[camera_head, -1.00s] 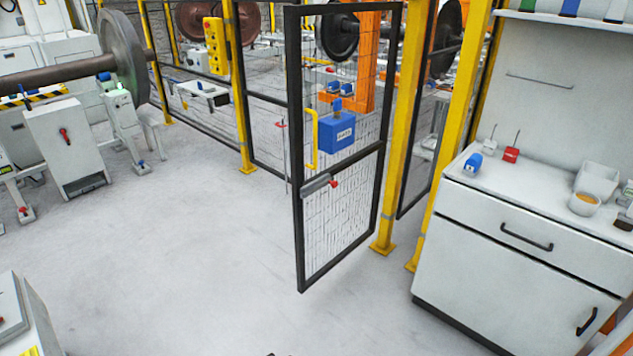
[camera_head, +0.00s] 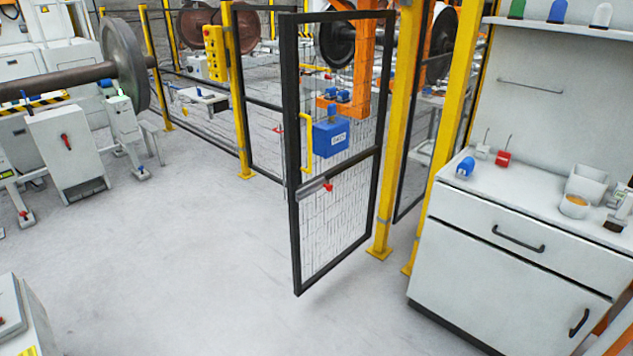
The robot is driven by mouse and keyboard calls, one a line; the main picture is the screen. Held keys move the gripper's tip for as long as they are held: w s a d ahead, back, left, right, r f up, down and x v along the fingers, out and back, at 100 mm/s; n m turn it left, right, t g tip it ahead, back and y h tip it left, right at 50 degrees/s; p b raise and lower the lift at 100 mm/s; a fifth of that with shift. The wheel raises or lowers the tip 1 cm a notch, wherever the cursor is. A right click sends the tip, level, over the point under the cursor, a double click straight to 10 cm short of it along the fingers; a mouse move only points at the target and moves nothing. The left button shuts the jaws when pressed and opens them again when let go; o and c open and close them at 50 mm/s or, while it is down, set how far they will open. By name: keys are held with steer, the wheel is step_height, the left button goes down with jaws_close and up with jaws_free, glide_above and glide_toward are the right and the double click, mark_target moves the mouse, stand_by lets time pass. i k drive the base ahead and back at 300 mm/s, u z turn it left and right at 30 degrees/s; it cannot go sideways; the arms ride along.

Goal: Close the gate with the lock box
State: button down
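The gate (camera_head: 337,215) is a black-framed wire mesh panel that stands swung open, its near edge out over the floor and its far side by a yellow post (camera_head: 397,130). The blue lock box (camera_head: 331,138) with a white label shows at the gate's upper half, beside a yellow handle (camera_head: 308,145). Whether it is fixed to the gate or hangs on it I cannot tell. A bar with a red knob (camera_head: 328,187) sits on the gate's middle rail. The opposite yellow post (camera_head: 237,100) stands at the left. My gripper is not in view.
A white cabinet (camera_head: 510,255) with small coloured items on top stands close to the right of the gate. A large wheelset (camera_head: 122,62) on white stands is at the left. A box corner (camera_head: 22,320) is at lower left. The floor (camera_head: 190,250) before the gate is clear.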

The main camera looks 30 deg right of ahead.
mark_target(326, 138)
steer(key=z, duration=0.1)
steer(key=i, duration=0.9)
steer(key=u, duration=0.05)
